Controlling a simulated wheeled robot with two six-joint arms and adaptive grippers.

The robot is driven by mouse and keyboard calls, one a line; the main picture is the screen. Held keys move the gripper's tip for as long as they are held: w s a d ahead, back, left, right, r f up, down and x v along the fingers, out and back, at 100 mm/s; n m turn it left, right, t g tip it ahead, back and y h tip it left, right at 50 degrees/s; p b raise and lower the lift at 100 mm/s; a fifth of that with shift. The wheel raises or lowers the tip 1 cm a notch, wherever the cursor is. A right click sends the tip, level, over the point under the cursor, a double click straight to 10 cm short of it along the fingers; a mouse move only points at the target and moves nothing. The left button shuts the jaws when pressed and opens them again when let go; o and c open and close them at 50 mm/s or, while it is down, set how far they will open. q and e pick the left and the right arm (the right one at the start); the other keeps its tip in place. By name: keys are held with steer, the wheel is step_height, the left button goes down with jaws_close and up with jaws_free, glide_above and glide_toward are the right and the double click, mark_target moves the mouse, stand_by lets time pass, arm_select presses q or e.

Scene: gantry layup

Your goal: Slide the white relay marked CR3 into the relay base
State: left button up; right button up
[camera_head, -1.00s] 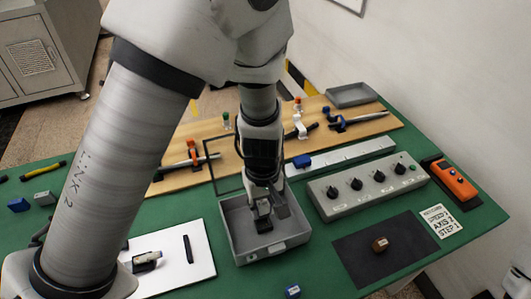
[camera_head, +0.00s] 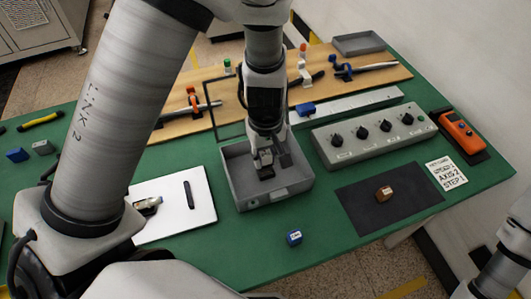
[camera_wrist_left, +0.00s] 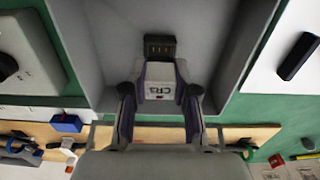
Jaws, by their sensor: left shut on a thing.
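The white relay marked CR3 (camera_wrist_left: 160,83) is between the fingers of my left gripper (camera_wrist_left: 160,103), which is shut on it. In the left wrist view, a black block with a row of small contacts (camera_wrist_left: 160,47), which looks like the relay base, lies directly beyond the relay's end. The two look lined up and close; I cannot tell whether they touch or how deep the relay sits. In the head view my left gripper (camera_head: 266,160) points down into the grey tray (camera_head: 246,204), and its fingers hide most of the relay. My right gripper is not in view.
The tray walls stand close around the gripper. A white board (camera_head: 172,217) lies left and a grey knob box (camera_head: 340,150) right. A blue block (camera_head: 294,237) sits in front, and a brown block (camera_head: 384,193) on a black mat (camera_head: 352,212).

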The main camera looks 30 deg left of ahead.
mark_target(266, 164)
arm_select(q)
steer(key=shift+w+f+b, duration=0.1)
steer(key=shift+f+b, duration=0.2)
steer(key=shift+f, duration=0.55)
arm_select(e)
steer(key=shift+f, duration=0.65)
arm_select(q)
steer(key=shift+r+p, duration=0.1)
steer(key=shift+p, duration=0.25)
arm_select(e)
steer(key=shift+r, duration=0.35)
arm_select(q)
steer(key=shift+f+b, duration=0.8)
steer(key=shift+f, duration=0.15)
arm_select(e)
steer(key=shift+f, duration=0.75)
arm_select(q)
steer(key=o, duration=1.1)
steer(key=shift+r, duration=0.1)
step_height(266, 164, up, 12)
